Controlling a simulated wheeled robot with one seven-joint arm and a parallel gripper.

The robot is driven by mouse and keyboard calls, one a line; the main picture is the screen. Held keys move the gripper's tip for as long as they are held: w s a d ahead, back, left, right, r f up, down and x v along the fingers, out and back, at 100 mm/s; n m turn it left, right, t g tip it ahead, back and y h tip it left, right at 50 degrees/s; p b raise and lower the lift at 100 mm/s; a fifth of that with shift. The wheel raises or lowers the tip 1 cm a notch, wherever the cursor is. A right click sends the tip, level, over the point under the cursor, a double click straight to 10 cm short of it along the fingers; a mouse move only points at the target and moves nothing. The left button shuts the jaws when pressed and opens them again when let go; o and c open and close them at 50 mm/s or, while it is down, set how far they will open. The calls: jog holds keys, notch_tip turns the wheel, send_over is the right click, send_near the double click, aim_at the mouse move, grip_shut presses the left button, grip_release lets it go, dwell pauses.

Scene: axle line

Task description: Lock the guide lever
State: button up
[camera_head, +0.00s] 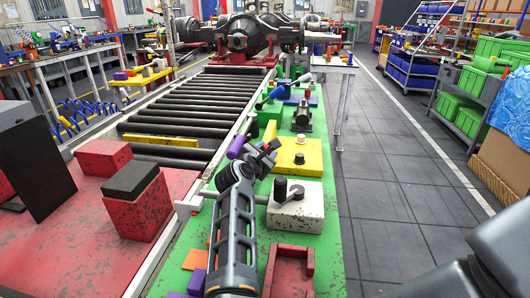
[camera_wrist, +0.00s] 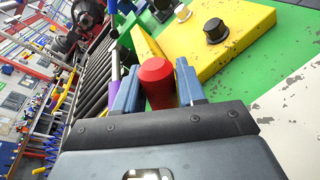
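A red handle with a rounded end (camera_wrist: 157,82) stands between the two blue fingers of my gripper (camera_wrist: 160,75) in the wrist view. I take it to be the guide lever's handle. The fingers are part-way apart and lie close against both its sides, with no clear gap. A red-orange piece shows just behind it; the lever's base is hidden. In the head view my gripper (camera_head: 264,152) is above the left edge of the green bench, beside the yellow block, and hides most of the handle.
The yellow block (camera_head: 308,160) with a knob and the white block (camera_head: 310,212) with a black knob sit on the green bench (camera_head: 330,250). A purple cylinder (camera_head: 236,147) is close left of my gripper. The black roller conveyor (camera_head: 195,115) runs along the left. The right aisle is clear.

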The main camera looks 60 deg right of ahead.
jog(key=shift+o, duration=0.3)
jog(key=shift+f, duration=0.1)
jog(key=shift+a, duration=0.3)
jog(key=b+v, duration=0.1)
jog(key=v, duration=0.6)
jog(key=shift+s+b, duration=0.15)
jog(key=shift+b, duration=0.25)
